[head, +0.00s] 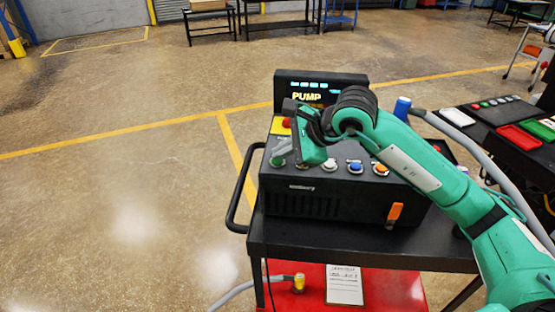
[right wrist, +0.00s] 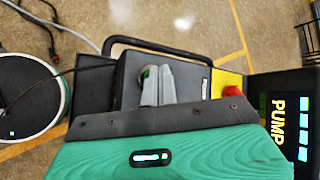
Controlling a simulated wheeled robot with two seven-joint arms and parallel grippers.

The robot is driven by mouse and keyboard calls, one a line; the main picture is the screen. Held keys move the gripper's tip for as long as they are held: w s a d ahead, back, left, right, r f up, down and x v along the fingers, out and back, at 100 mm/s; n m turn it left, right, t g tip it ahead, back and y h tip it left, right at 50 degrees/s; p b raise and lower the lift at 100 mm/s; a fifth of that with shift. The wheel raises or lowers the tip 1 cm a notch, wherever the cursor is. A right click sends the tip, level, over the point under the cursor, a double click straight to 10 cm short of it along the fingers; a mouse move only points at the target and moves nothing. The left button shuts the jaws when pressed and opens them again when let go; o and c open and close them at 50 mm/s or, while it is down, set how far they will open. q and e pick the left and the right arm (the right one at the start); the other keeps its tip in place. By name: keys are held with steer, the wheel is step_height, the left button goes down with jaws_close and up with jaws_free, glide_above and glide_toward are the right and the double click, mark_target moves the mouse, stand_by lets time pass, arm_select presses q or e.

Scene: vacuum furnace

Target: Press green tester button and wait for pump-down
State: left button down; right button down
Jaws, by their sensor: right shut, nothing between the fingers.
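The black tester box (head: 330,205) stands on a dark cart, with a row of round buttons on its sloped top. The green tester button (head: 277,162) is at the left end of the row, mostly covered by my right gripper (head: 279,153). In the right wrist view the grey fingers (right wrist: 147,76) are shut and empty, with a bit of green showing at their tips. They appear at or just over the button; I cannot tell contact or whether it is pressed. The display (head: 308,94) reads "PUMP"; its smaller text is unclear. My left gripper is not in view.
A red emergency button (head: 286,122) sits on a yellow plate behind the green one. White (head: 329,165), blue (head: 355,167) and orange (head: 380,170) buttons lie to its right. A cart handle (head: 238,195) is at left. Open floor lies left of the cart.

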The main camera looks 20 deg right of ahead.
mark_target(282, 161)
steer(key=shift+f, duration=0.1)
stand_by(0.5)
steer(key=shift+r, duration=0.8)
steer(key=shift+r+p, duration=1.2)
steer(key=shift+r, duration=1.35)
steer(key=shift+f, duration=0.15)
